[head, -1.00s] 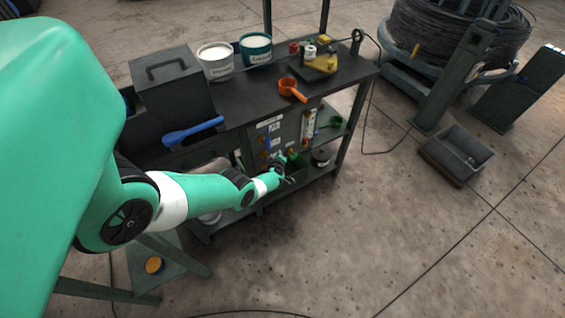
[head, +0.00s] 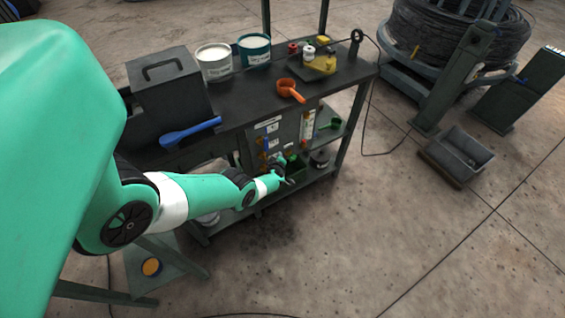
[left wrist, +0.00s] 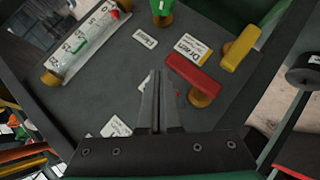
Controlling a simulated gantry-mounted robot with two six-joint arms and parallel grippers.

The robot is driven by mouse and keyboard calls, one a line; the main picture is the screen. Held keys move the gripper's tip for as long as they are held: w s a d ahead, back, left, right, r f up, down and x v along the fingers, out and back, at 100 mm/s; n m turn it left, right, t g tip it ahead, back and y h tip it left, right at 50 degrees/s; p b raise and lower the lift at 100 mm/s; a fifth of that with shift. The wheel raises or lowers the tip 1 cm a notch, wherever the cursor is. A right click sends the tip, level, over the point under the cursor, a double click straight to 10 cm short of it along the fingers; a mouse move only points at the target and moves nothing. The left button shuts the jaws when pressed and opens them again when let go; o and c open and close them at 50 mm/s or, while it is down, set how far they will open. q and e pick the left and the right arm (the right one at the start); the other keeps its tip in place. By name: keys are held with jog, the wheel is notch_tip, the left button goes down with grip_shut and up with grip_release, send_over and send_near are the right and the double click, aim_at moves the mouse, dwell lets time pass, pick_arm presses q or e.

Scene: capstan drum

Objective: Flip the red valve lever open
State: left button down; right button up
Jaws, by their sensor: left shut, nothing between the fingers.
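The red valve lever (left wrist: 193,75) shows in the left wrist view, just right of my fingertips. It is a flat red bar on a round brass-coloured fitting (left wrist: 203,98), mounted on a dark panel (left wrist: 120,72). It lies slanted, beside a white label (left wrist: 187,45) that seems to read "Drain". My left gripper (left wrist: 159,76) is shut and empty, its fingertips left of the lever with a visible gap in the picture; depth is hard to judge. In the head view the left gripper (head: 287,181) is low in front of the bench, and the lever cannot be made out clearly. My right gripper is not in view.
A yellow lever (left wrist: 239,48) stands right of the red one. A sight gauge (left wrist: 82,42) is at the panel's left. Floor in front is clear.

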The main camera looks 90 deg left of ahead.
pick_arm(q)
jog(key=w+d+r+p, duration=0.3)
jog(key=d+r+p, duration=0.3)
jog(key=r+p, duration=0.5)
jog(key=shift+d+p, duration=0.25)
jog(key=shift+p, duration=0.7)
jog(key=shift+w, duration=0.1)
